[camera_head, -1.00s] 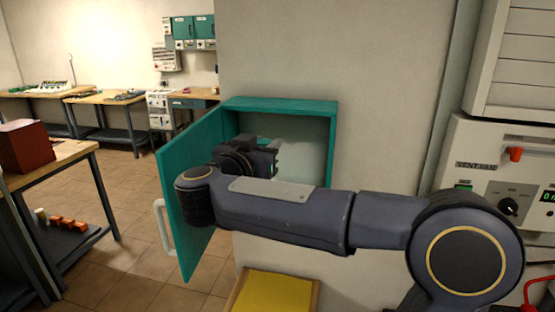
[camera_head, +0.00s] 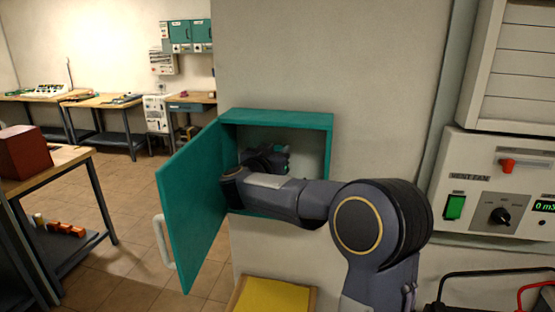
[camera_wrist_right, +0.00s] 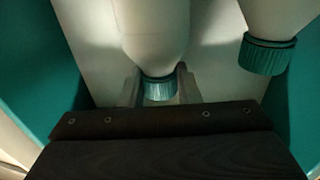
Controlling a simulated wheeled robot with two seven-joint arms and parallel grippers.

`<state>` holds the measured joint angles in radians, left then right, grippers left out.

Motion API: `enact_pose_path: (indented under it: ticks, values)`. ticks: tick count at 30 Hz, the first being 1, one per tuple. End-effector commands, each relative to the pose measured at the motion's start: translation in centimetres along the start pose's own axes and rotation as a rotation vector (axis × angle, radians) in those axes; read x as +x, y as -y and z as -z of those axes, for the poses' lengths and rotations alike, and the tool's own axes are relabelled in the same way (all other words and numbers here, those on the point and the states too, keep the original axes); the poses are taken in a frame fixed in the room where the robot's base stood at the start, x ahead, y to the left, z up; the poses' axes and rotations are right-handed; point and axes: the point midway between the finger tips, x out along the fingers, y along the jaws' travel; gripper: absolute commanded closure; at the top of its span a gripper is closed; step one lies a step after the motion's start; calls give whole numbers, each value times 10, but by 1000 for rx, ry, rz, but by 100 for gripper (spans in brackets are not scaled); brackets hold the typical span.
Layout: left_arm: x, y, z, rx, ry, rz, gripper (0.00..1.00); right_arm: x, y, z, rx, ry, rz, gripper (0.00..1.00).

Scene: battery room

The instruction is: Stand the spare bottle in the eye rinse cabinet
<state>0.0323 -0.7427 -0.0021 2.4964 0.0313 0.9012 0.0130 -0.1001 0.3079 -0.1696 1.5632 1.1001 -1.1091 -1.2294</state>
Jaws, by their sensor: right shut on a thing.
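The eye rinse cabinet (camera_head: 278,117) is a teal wall box with its door (camera_head: 192,205) swung open to the left. My right gripper (camera_head: 276,158) is inside it, partly hidden by its own arm. In the right wrist view, my right gripper (camera_wrist_right: 160,88) is shut on the spare bottle (camera_wrist_right: 152,35), a white bottle with a ribbed teal cap, with a finger on each side at the cap. A second white bottle (camera_wrist_right: 277,18) with a teal cap (camera_wrist_right: 268,54) is to the right, apart from it. Whether the held bottle touches the cabinet floor cannot be told. My left gripper is not in view.
A panel with a green switch (camera_head: 454,206) and a knob is on the right. A yellow-topped box (camera_head: 272,297) is below the cabinet. Workbenches stand at the left and back, with open tiled floor (camera_head: 130,200) between.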

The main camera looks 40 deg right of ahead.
Motion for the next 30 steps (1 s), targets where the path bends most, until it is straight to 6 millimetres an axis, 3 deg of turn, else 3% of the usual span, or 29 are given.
enact_pose_path:
  ticks: [4, 19, 20, 21, 24, 30]
  values:
    - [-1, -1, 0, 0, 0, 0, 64, 1, 0, -22, -4, 1, -1, 100]
    - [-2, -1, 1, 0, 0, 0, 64, 8, 1, -32, 0, -1, 0, 100]
    - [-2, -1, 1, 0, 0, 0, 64, 8, 1, -31, 0, 0, 0, 67]
    - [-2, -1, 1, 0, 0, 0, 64, 8, 1, -31, 0, 0, 0, 61]
    - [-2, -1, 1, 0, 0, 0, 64, 8, 1, -31, 0, 0, 0, 49]
    - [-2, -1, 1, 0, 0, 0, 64, 8, 1, -31, 0, 1, 0, 49]
